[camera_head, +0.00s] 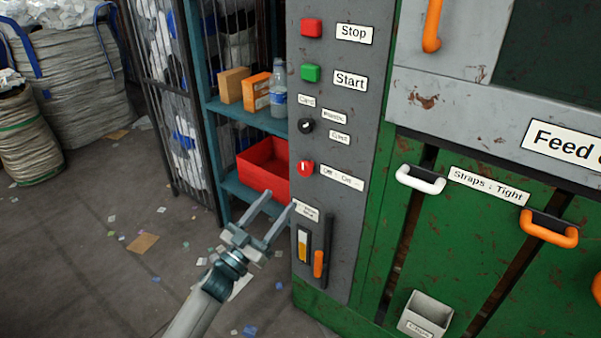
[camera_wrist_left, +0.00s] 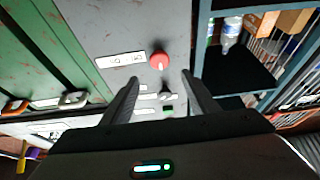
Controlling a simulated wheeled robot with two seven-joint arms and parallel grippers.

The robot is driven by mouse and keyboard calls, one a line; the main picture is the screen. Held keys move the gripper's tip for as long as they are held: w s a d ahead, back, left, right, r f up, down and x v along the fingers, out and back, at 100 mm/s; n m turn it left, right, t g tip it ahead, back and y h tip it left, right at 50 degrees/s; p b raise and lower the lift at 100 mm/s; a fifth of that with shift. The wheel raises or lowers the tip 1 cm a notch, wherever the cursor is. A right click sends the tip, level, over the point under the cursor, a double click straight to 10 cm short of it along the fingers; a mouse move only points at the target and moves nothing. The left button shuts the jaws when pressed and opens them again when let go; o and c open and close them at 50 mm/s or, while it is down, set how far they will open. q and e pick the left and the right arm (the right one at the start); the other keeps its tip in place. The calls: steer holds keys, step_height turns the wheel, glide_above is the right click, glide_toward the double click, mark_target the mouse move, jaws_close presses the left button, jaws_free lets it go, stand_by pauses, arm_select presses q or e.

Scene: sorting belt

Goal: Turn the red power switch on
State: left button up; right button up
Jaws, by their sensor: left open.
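The red power switch (camera_head: 305,168) is a round knob with a white pointer mark on the grey control panel (camera_head: 345,225). A label (camera_head: 342,178) reading Off and On is at its right, and the mark looks about upright. In the left wrist view the red switch (camera_wrist_left: 159,60) shows just beyond the gap between my fingertips. My left gripper (camera_head: 280,198) is open and empty, below and left of the switch, apart from it. Its two fingers also show in the left wrist view (camera_wrist_left: 160,78). My right gripper is not in view.
Above the switch are a black selector knob (camera_head: 306,125), a green Start button (camera_head: 310,73) and a red Stop button (camera_head: 311,28). An orange slider lever (camera_head: 318,264) is below. A teal shelf (camera_head: 240,112) with a red bin (camera_head: 262,166) stands behind my gripper.

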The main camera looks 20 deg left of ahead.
mark_target(303, 169)
arm_select(q)
steer(key=x, duration=1.1)
steer(key=shift+w+d+r, duration=0.1)
steer(key=shift+w+r, duration=0.1)
steer(key=shift+w, duration=0.1)
steer(key=c, duration=1)
